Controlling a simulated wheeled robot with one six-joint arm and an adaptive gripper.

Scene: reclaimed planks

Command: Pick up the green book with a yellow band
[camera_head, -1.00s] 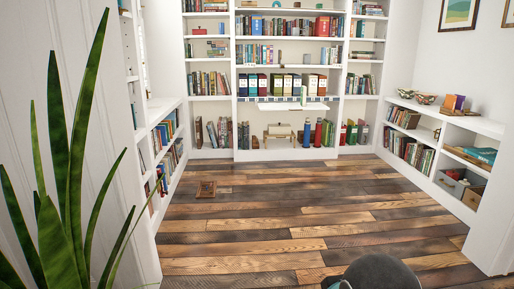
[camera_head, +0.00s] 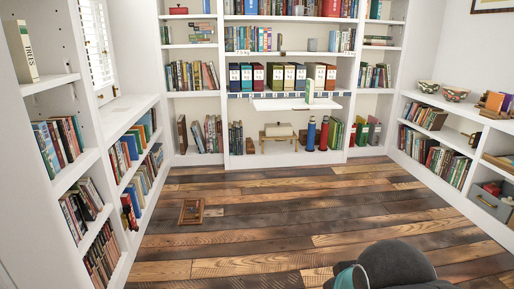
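A slim upright green book (camera_head: 309,91) stands on a white pull-out board (camera_head: 290,104) in the middle of the back bookcase. It is too small to tell whether it has a yellow band. More green books (camera_head: 335,133) stand on the lower shelf to the right of the red and blue cylinders. Dark grey rounded parts of my arm show at the bottom edge, right of centre, far from the shelves. My gripper's fingers are not in view.
A brown wooden framed panel (camera_head: 191,212) lies on the plank floor (camera_head: 300,210) at left. White bookcases line the left, back and right walls. A grey bin (camera_head: 489,203) sits low at right. The middle floor is clear.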

